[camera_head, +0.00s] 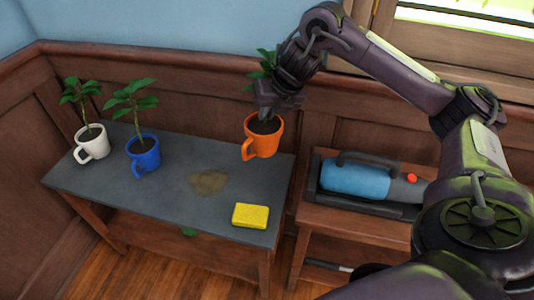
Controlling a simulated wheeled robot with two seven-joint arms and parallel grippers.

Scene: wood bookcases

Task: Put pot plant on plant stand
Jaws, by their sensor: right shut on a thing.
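My right gripper (278,98) is shut on a pot plant, an orange mug (262,138) with soil and green leaves (264,62). The gripper comes down from above and hides part of the stem. The orange mug is upright over the back right part of a grey-topped wooden stand (180,198); I cannot tell whether its bottom touches the top. A white mug plant (94,145) and a blue mug plant (143,155) stand at the left of the grey top. My left gripper is not in view.
A brown stain (207,182) and a yellow sponge (250,215) are on the grey top. A lower wooden table (345,222) at right holds a blue handheld vacuum (358,180). Wood panelling (190,85) and a window (465,12) are behind.

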